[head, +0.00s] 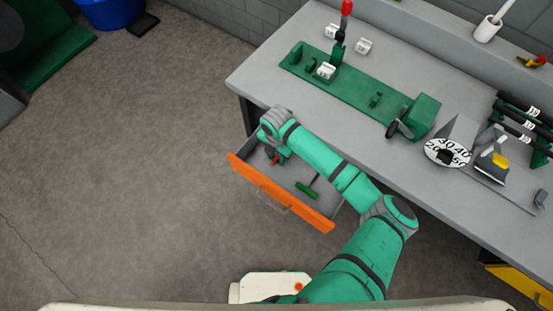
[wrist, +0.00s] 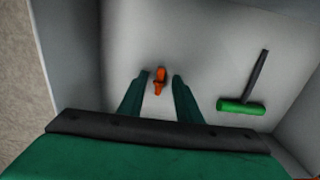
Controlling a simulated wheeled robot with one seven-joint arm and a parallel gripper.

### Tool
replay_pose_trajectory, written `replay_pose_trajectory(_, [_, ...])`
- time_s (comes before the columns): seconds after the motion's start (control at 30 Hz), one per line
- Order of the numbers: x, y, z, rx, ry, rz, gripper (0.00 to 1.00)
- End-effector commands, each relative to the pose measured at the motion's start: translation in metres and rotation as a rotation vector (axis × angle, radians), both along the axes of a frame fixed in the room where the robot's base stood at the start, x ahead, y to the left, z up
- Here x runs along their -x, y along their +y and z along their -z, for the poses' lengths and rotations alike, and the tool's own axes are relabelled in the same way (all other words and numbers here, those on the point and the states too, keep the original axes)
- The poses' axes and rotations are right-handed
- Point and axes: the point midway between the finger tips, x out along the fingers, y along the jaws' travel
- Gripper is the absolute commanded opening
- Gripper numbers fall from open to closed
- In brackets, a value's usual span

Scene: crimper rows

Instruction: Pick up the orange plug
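The orange plug (wrist: 159,80) lies on the floor of an open drawer in the wrist view. It appears between and just beyond the tips of my gripper (wrist: 161,77). The two green fingers are apart, and nothing is held between them. I cannot tell how high the fingertips are above the drawer floor. In the head view my arm reaches over the drawer, and my gripper (head: 277,155) is mostly hidden under its own wrist. A small orange patch shows there, but I cannot tell whether it is the plug.
The open drawer has an orange front (head: 280,194) and grey walls. A green-headed hammer (wrist: 241,105) lies in it right of the plug. The grey workbench (head: 272,78) stands above, carrying a green crimper base (head: 345,88). Open floor lies to the left.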

Motion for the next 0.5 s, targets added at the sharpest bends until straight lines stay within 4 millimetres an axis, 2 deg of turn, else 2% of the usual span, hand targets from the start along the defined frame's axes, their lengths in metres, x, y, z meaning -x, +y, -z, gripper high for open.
replay_pose_trajectory(0.2, [-0.0001,0.0,0.0021,0.0,0.0,0.0,0.31])
replay_pose_trajectory(0.27, [-0.0001,0.0001,0.002,-0.001,-0.001,0.0,0.19])
replay_pose_trajectory(0.33, [-0.0001,0.0002,0.0019,-0.001,-0.001,0.0,0.03])
replay_pose_trajectory(0.37, [-0.0001,0.0002,0.0019,-0.001,-0.001,0.0,0.0])
replay_pose_trajectory(0.5, [-0.0001,0.0003,0.0018,-0.001,-0.001,0.0,0.0])
